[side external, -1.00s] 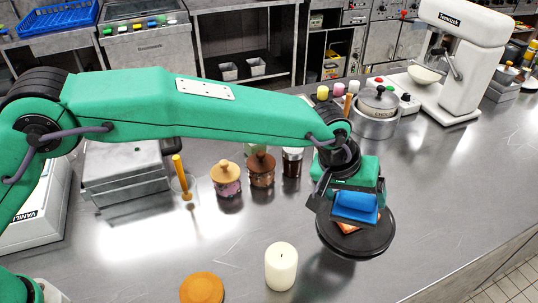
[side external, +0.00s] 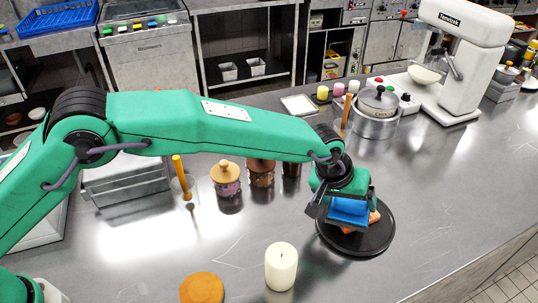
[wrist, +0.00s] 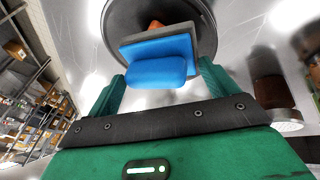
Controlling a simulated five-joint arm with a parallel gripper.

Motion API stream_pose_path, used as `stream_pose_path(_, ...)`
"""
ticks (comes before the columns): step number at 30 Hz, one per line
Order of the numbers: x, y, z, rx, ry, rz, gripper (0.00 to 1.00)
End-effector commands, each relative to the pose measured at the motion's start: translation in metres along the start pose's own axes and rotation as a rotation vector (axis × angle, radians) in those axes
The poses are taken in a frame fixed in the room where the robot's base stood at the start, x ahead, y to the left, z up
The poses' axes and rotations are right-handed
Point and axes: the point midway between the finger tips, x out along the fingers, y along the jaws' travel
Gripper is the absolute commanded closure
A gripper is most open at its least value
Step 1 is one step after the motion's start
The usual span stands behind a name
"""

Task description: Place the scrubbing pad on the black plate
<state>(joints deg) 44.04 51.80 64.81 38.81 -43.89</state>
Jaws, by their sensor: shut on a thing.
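The blue scrubbing pad (side external: 349,212) is in my gripper (side external: 343,198), low over the black plate (side external: 378,241). In the wrist view the pad (wrist: 155,62) shows as a bright blue block with a flat grey-blue layer behind it, between the two green fingers of my gripper (wrist: 160,80). The round black plate (wrist: 112,22) lies beyond the pad there. An orange-brown piece (side external: 375,217) shows on the plate, partly hidden behind the pad. I cannot tell whether the pad touches the plate or that piece.
A white candle (side external: 281,268) and an orange round thing (side external: 202,288) stand at the front. Lidded jars (side external: 226,178) stand left of my gripper. A steel pot (side external: 376,122) and a white mixer (side external: 462,60) are behind. The counter right of the plate is clear.

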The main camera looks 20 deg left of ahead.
Motion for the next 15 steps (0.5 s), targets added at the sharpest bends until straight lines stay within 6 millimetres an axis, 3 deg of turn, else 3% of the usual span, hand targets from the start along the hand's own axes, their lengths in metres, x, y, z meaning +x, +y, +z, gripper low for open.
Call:
stream_pose_path(12,0.0032,-0.0009,0.0010,0.000,0.000,0.000,0.52)
stream_pose_path(13,0.0034,-0.0011,0.0012,0.000,0.000,0.000,0.10)
stream_pose_path(15,0.0033,-0.0010,0.0012,0.000,0.000,0.000,0.00)
